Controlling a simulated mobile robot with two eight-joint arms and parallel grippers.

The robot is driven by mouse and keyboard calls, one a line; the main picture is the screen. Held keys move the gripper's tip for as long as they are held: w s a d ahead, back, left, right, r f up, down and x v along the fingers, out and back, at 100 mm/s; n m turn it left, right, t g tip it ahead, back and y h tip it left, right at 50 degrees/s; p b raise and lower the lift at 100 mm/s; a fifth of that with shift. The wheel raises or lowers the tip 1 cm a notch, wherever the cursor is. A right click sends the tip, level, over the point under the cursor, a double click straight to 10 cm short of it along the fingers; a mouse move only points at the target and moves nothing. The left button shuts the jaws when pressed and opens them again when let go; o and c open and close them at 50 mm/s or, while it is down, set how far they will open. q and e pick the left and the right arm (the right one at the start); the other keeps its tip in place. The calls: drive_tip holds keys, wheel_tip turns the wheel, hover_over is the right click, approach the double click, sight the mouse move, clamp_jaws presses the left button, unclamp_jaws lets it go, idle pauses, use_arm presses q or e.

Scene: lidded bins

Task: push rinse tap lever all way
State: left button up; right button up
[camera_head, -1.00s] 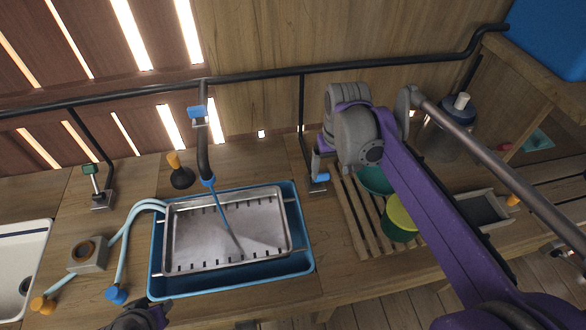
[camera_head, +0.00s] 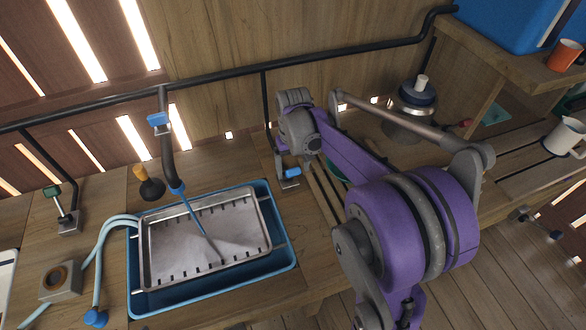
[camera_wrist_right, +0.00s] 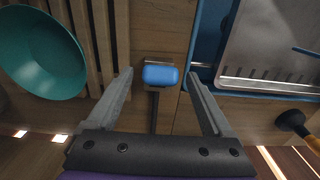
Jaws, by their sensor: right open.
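A small lever with a blue cap (camera_head: 292,173) stands on a metal base on the bench, just right of the blue basin (camera_head: 284,254). In the right wrist view its blue cap (camera_wrist_right: 160,75) lies between my open fingertips, with a gap on each side. My right gripper (camera_head: 281,152) is mostly hidden by my wrist in the head view; in the wrist view its fingers are apart and empty. My left gripper is out of view.
A green-topped lever (camera_head: 52,191) stands at the left, and a plunger (camera_head: 148,183) behind the basin. A teal bowl (camera_wrist_right: 42,55) sits on a slatted rack beside the blue-capped lever. A black pipe (camera_head: 220,77) crosses the back wall.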

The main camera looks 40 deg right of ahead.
drive_tip(key=shift+f, duration=0.35)
clamp_jaws()
